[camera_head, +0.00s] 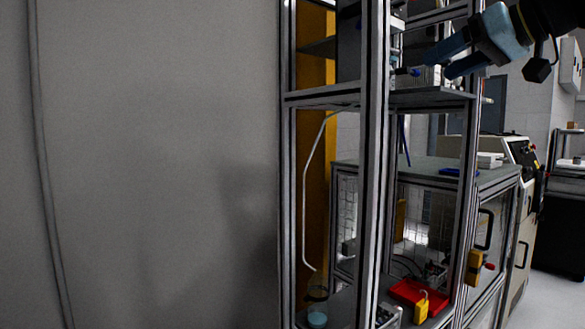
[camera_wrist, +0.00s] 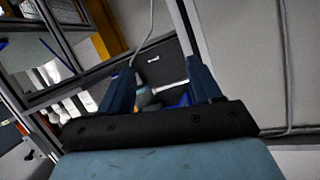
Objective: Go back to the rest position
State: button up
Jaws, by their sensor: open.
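My gripper (camera_head: 437,64) is at the upper right of the head view, reaching left toward the upper shelf of the metal-frame rack. Its two blue fingers are apart. A small ribbed grey block (camera_head: 428,76) stands on that shelf close to the fingertips. I cannot tell whether they touch. In the wrist view my gripper (camera_wrist: 160,68) shows both fingers spread, with a dark panel and some blue and light parts seen between them. No held object is clear there.
The metal-frame rack (camera_head: 374,170) stands close around the gripper, with uprights and the upper shelf (camera_head: 430,98). A plain grey wall (camera_head: 160,160) fills the left.

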jog(key=s+a+f+m+g+h, duration=0.1)
jog(key=s+f+g+h, duration=0.1)
jog(key=f, duration=1)
jog(key=s+a+f+m+g+h, duration=0.1)
jog(key=s+a+f+g+h, duration=0.1)
jog(key=f, duration=1.1)
jog(key=s+a+f+m+g+h, duration=0.1)
jog(key=s+f+h, duration=0.3)
jog(key=f, duration=0.8)
jog(key=shift+s+a+f+m+g, duration=0.15)
jog(key=shift+s+a+m+g, duration=0.2)
jog(key=shift+s+m+g, duration=0.4)
jog(key=shift+s, duration=0.15)
